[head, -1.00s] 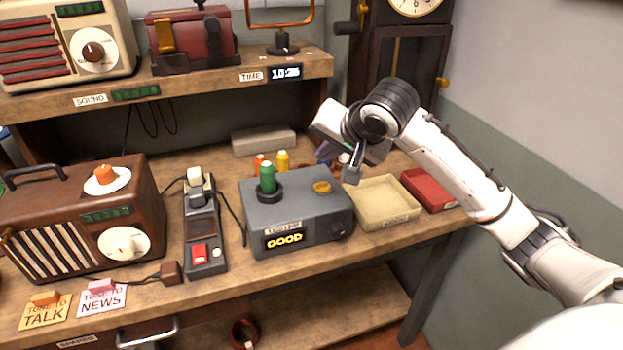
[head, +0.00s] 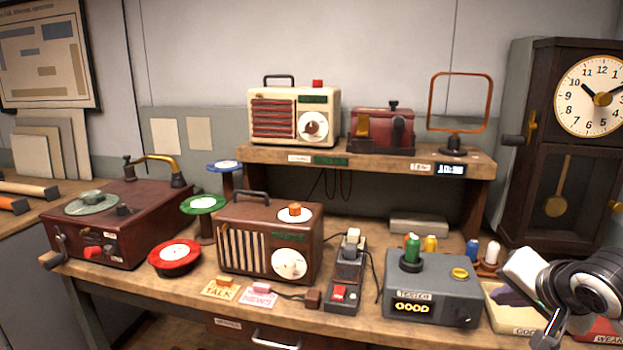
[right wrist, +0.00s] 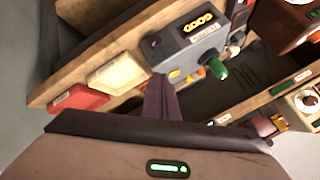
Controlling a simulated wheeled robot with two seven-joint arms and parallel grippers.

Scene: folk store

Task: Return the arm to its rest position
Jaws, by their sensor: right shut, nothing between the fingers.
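My right arm comes in at the lower right corner of the head view. Its gripper (head: 548,330) hangs at the table's right end, in front of the cream tray (head: 510,323). The gripper is shut with nothing held. In the right wrist view the dark purplish shape of the shut fingers (right wrist: 161,98) points at the table near the grey tester (right wrist: 187,42). My left gripper is not in view.
The tester (head: 433,288) reads GOOD and holds a green bulb (head: 411,250). A red tray (head: 600,328) lies partly behind my arm. A brown radio (head: 268,240), turntable (head: 120,220) and tall clock (head: 560,150) stand around. A shelf (head: 365,163) rises behind.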

